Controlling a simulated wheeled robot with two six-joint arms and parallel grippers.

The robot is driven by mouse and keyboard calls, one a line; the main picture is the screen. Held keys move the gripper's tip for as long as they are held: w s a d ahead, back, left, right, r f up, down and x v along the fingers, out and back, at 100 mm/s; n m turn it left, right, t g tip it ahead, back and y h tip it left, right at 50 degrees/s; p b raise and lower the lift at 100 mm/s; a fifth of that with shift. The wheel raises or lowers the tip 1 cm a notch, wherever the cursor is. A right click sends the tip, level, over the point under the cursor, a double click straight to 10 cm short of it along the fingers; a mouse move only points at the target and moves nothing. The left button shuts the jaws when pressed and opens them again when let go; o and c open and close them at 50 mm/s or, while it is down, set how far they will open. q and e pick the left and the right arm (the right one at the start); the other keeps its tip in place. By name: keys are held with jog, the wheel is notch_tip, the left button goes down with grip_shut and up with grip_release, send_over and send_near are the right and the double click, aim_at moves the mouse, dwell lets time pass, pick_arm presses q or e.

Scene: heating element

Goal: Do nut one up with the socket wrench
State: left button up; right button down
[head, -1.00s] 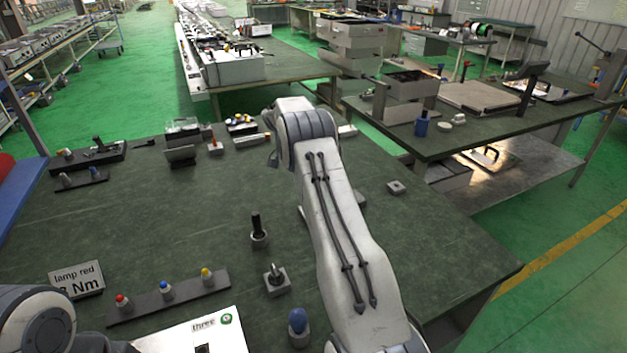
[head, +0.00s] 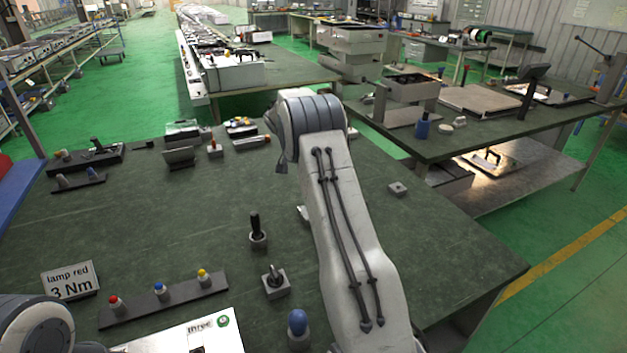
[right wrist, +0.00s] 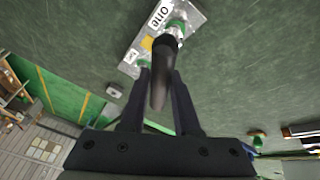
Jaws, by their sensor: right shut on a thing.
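In the right wrist view my right gripper (right wrist: 160,100) is shut on a dark, elongated tool (right wrist: 159,88), which looks like the socket wrench. Its far end overlaps a light plate (right wrist: 132,62) marked "one". My left gripper is out of view; only a piece of the arm shows at lower left.
Upright tools in holders (head: 258,240) (head: 276,283) and a blue-topped tool (head: 298,325) stand left of my right arm.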

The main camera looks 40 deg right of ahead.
jog(key=shift+f+n+t+b, duration=0.1)
jog(key=shift+n+t+b, duration=0.5)
jog(key=shift+n, duration=1.3)
jog(key=shift+w+t, duration=0.1)
jog(key=shift+t, duration=0.2)
jog(key=shift+n, duration=0.6)
jog(key=shift+r+n+t, duration=0.25)
jog(key=shift+n+t, duration=0.25)
jog(key=shift+n, duration=0.1)
jog(key=shift+n+y+p, duration=0.4)
jog(key=shift+n+p, duration=0.2)
jog(key=shift+n, duration=0.1)
jog(key=shift+f+t, duration=0.1)
jog(key=shift+t, duration=0.2)
